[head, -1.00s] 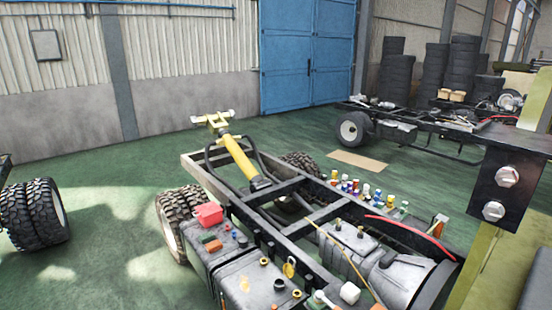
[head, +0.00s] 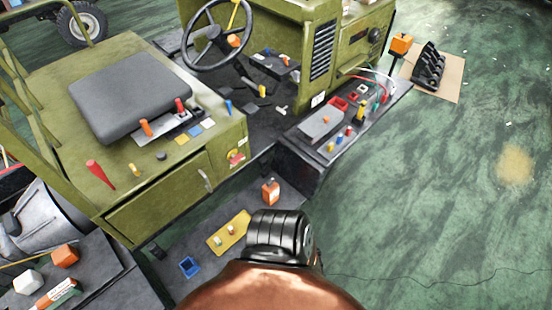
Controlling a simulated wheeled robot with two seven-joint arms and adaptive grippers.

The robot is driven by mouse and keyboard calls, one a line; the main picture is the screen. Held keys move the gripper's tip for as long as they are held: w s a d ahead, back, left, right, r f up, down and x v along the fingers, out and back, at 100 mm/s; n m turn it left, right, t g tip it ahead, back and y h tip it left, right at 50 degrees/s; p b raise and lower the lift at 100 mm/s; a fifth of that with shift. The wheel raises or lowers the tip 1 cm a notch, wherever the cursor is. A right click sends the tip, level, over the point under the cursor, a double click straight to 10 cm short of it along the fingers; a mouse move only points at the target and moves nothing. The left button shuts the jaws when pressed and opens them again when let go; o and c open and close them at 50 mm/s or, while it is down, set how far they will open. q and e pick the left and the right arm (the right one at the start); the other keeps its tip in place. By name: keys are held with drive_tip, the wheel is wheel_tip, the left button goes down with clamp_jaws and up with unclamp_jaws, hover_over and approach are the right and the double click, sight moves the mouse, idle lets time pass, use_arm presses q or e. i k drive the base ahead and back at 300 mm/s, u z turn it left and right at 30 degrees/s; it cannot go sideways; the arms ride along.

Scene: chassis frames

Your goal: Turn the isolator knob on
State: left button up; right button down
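What looks like the isolator knob (head: 236,157) is a small red knob on a yellow round plate. It sits on the side of the olive seat box (head: 160,199), near its right corner and below the grey seat. Its exact turn position is too small to tell. A copper and black arm link of mine rises from the bottom centre, below and apart from the knob. Neither of my grippers is in view, and nothing touches the knob.
A steering wheel (head: 212,35) stands behind the seat (head: 130,92). Red and orange levers rise from the box top. A dark step (head: 195,240) below carries a yellow tray (head: 212,244), an orange bottle (head: 270,191) and a blue holder (head: 189,266). Green floor (head: 430,200) at right is mostly open.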

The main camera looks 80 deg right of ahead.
sight(236, 160)
drive_tip(key=z, duration=2.4)
